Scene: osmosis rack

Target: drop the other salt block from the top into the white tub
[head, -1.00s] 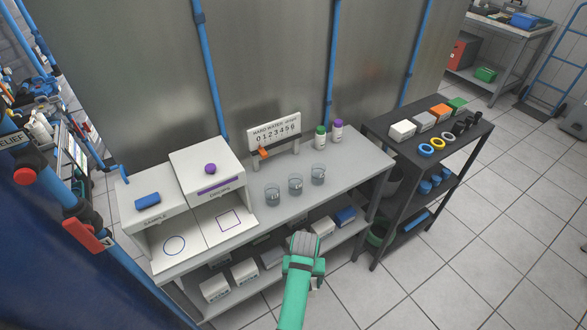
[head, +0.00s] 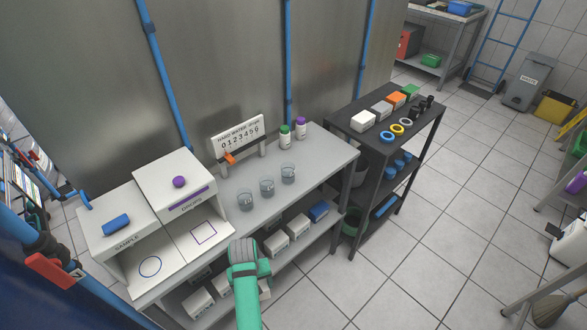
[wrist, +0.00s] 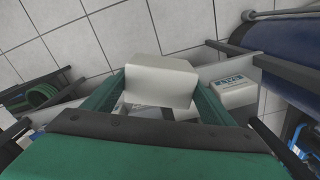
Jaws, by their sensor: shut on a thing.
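My gripper (wrist: 160,95) is shut on a white block (wrist: 160,82), whose sides lie between the green fingers in the wrist view. In the head view only the back of my gripper and forearm shows, in front of the grey bench; the held block is hidden there. Another white block (head: 363,121) sits on the top of the dark shelf unit (head: 345,108), at the left end of a row of coloured blocks. A white container (head: 568,252) stands on the floor at the right edge; I cannot tell whether it is the white tub.
The grey bench (head: 330,152) carries several beakers and a number sign (head: 238,136). White boxes (head: 275,243) stand on its lower shelf, and a labelled white box (wrist: 234,92) shows in the wrist view. Open tiled floor (head: 440,230) lies right of the dark shelf unit.

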